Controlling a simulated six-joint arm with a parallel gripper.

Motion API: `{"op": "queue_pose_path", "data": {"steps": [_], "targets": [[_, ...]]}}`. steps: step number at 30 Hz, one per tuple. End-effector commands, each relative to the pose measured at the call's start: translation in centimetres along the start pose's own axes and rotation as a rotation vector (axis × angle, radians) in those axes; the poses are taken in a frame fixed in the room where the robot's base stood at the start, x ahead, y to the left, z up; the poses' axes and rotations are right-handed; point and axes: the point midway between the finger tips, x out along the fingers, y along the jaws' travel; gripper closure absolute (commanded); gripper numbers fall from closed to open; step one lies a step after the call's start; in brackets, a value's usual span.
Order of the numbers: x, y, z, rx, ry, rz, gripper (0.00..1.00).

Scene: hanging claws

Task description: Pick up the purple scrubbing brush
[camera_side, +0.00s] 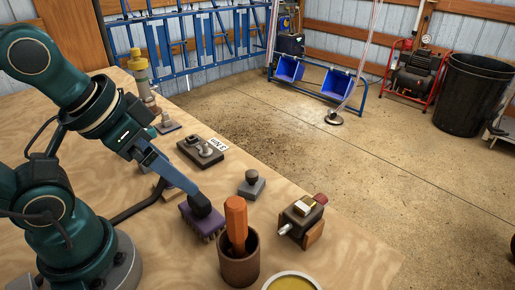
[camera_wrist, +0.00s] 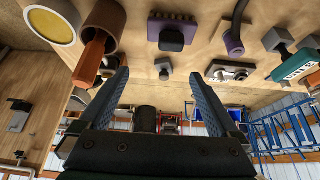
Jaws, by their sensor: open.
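The purple scrubbing brush (camera_side: 200,225) lies on the wooden table with its bristles down and a dark rounded knob on top. My gripper (camera_side: 193,188) has blue fingers slanting down toward the knob from the upper left in the side view. In the wrist view the fingers of my gripper (camera_wrist: 159,70) are wide apart with nothing between them. The tips look close to the knob, but I cannot tell the exact gap.
A brown pot (camera_side: 239,265) holding an orange handle (camera_side: 236,218) stands close right of the brush. A grey block with a knob (camera_side: 251,184), a boxy metal-and-wood item (camera_side: 302,220) and a dark plate with fittings (camera_side: 201,151) stand around. A yellow-topped round container (camera_side: 291,282) is in front.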

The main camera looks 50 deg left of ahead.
Motion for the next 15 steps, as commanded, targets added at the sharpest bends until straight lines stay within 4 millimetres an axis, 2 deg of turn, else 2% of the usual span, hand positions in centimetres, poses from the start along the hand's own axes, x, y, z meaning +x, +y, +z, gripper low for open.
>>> {"op": "queue_pose_path", "data": {"steps": [4, 8, 15], "targets": [[-0.3, 0.0, -0.6, 0.022, -0.009, -0.001, 0.03], [0.4, -0.3, -1.5, 0.034, -0.086, -0.005, 0.03], [3.6, -1.2, -2.5, 0.033, -0.306, -0.006, 0.03]]}}
